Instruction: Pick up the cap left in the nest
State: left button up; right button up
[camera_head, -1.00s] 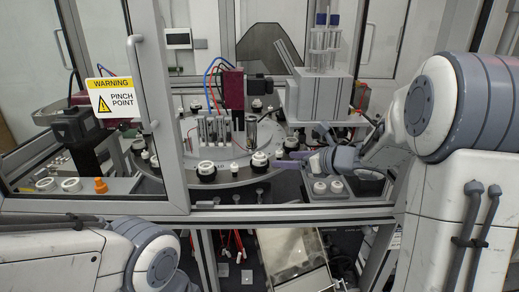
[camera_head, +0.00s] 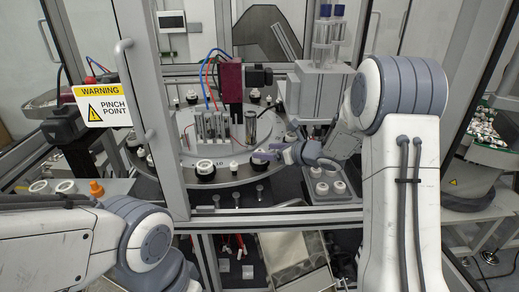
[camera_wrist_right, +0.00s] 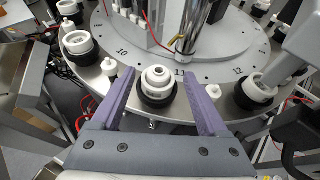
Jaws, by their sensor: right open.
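In the right wrist view a white stepped cap (camera_wrist_right: 157,76) sits in a black round nest (camera_wrist_right: 157,98) on the edge of the dial plate, near the mark 11. My right gripper (camera_wrist_right: 158,88) is open, with one purple finger on each side of the cap and nest. I see a gap on both sides, and nothing is held. In the head view my right gripper (camera_head: 272,154) reaches in from the right at the dial's front right edge, partly covering the nest there. My left arm shows at the lower left, but its gripper is not in view.
The round dial plate (camera_wrist_right: 225,50) carries several other nests and small white pegs. A metal post (camera_wrist_right: 190,25) stands just behind the cap. A tray with white caps (camera_head: 328,185) lies right of the dial. Frame posts and a warning-signed door (camera_head: 103,105) stand left.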

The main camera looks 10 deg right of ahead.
jog(key=shift+p+x, duration=0.3)
jog(key=shift+x, duration=0.65)
jog(key=shift+w+a+f, duration=0.1)
jog(key=shift+w+a, duration=0.05)
pick_arm(q)
jog(key=shift+r, duration=0.65)
pick_arm(e)
jog(key=c, duration=1)
